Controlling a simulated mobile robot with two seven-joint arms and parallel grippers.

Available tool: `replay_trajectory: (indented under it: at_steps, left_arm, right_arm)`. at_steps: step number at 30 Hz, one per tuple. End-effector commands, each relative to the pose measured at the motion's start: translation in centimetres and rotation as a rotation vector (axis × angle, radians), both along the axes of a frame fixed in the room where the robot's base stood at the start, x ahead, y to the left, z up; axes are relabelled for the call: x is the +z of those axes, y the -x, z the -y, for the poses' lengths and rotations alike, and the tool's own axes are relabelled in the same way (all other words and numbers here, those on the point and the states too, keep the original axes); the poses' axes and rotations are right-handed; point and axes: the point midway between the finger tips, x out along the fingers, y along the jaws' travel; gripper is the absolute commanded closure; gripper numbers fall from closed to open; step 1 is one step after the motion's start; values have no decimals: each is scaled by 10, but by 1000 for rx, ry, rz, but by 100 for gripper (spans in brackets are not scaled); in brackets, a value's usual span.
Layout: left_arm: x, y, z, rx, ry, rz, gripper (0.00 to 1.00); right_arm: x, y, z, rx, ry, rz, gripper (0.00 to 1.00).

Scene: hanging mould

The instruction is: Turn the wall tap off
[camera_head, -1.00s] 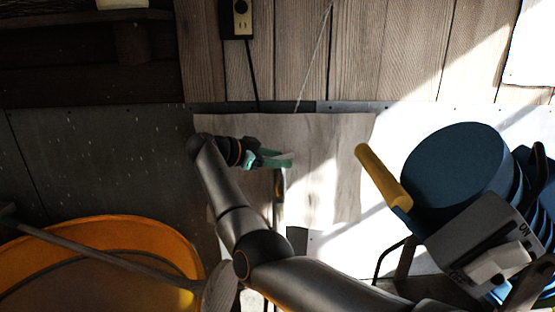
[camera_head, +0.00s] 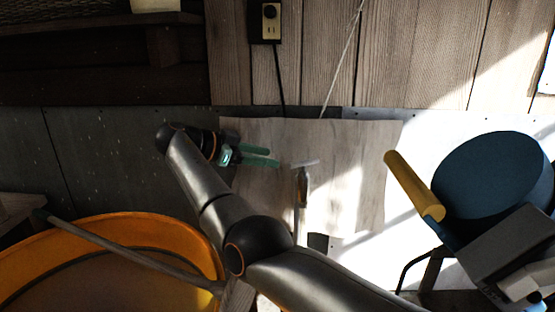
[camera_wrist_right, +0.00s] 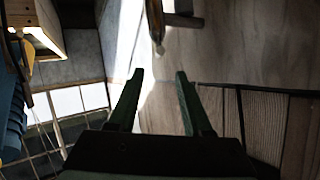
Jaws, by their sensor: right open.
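The wall tap (camera_head: 302,190) is a thin metal spout with a pale crossbar handle (camera_head: 305,163) on top, in front of a pale board. In the right wrist view, part of the tap (camera_wrist_right: 157,25) shows at the top edge, beyond the fingertips. My right gripper (camera_head: 275,156) has green fingers, spread open and empty, just left of the tap handle and apart from it. In the right wrist view, the open fingers (camera_wrist_right: 160,76) have nothing between them. My left gripper is not in view.
An orange tub (camera_head: 140,228) with a long handle across it stands at lower left. A blue round seat (camera_head: 492,180), a yellow cylinder (camera_head: 412,184) and a grey box (camera_head: 515,250) are at right. A socket (camera_head: 269,22) and hanging cord (camera_head: 340,65) are above.

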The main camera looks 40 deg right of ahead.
Motion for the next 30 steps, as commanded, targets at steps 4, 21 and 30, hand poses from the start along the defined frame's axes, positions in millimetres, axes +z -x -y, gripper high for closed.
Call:
replay_trajectory:
  at_steps: [4,21,30]
  left_arm:
    - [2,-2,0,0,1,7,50]
    - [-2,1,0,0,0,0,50]
    - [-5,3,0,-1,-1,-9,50]
  right_arm:
    - [2,0,-5,-1,0,0,50]
    - [-30,-61,-8,363,-137,-11,90]
    - [-21,-160,-70,1062,-130,156,100]
